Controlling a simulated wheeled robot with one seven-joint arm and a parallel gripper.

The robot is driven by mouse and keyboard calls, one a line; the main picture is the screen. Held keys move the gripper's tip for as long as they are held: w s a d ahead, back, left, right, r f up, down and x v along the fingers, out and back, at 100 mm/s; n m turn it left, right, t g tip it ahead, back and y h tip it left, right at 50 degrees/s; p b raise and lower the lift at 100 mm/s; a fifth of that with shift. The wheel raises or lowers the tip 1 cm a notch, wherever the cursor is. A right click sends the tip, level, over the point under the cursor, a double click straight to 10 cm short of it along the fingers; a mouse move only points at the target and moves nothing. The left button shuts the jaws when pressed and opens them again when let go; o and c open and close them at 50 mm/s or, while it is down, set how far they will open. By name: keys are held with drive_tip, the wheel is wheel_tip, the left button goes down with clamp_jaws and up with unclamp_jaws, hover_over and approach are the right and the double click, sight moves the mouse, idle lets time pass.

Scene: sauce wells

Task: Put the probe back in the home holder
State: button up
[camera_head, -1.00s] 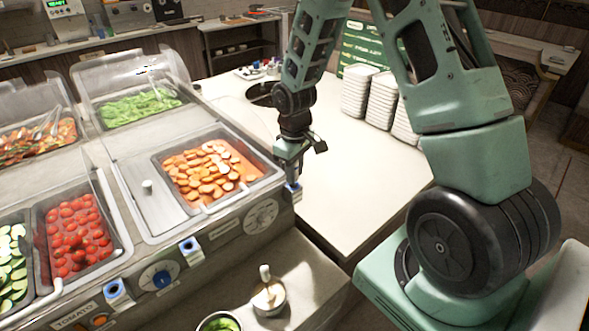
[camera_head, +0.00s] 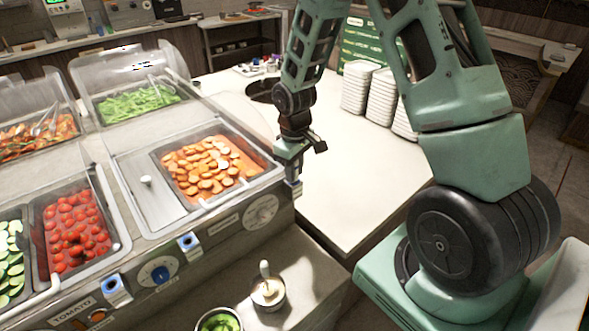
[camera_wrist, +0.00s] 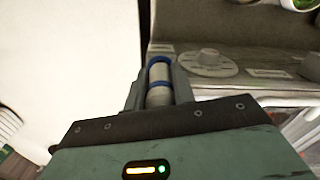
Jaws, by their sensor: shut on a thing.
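My gripper (camera_head: 290,155) is at the right front corner of the food counter, pointing down. In the wrist view its fingers are shut on the probe (camera_wrist: 159,82), a pale grey cylinder with blue bands. In the head view a small pale piece (camera_head: 296,187) shows just below the gripper at the corner; I cannot tell whether it is the probe or a holder. Two blue-and-white holders sit on the counter front, one (camera_head: 190,244) right of the blue dial and one (camera_head: 116,290) further left. I cannot tell which is the home holder.
The counter holds pans of orange slices (camera_head: 212,166), tomatoes (camera_head: 70,230) and green beans (camera_head: 140,101). A grey knob (camera_wrist: 208,62) is near the gripper. A small pot (camera_head: 268,294) and a cucumber bowl (camera_head: 219,322) stand below.

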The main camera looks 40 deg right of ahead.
drive_tip(key=o, duration=1.1)
drive_tip(key=shift+r, duration=0.1)
wheel_tip(320, 180, up, 17)
drive_tip(key=b, duration=0.3)
drive_tip(key=shift+r, duration=0.15)
drive_tip(key=s+a+f+n+b, duration=0.1)
drive_tip(key=s+a+f+b, duration=0.1)
drive_tip(key=s+a, duration=0.5)
drive_tip(key=s+a+f+n+b, duration=0.1)
drive_tip(key=s+a+f+b, duration=0.15)
drive_tip(key=a, duration=0.75)
drive_tip(key=s+a+f, duration=0.2)
drive_tip(key=s, duration=0.2)
drive_tip(key=s+a+f+n+b, duration=0.1)
drive_tip(key=s+a, duration=0.2)
drive_tip(key=s, duration=0.2)
drive_tip(key=s+a+f+n, duration=0.1)
drive_tip(key=s+a+f, duration=0.1)
drive_tip(key=s, duration=0.3)
drive_tip(key=shift+s+a+f+y, duration=0.15)
drive_tip(key=shift+a+f+y, duration=0.15)
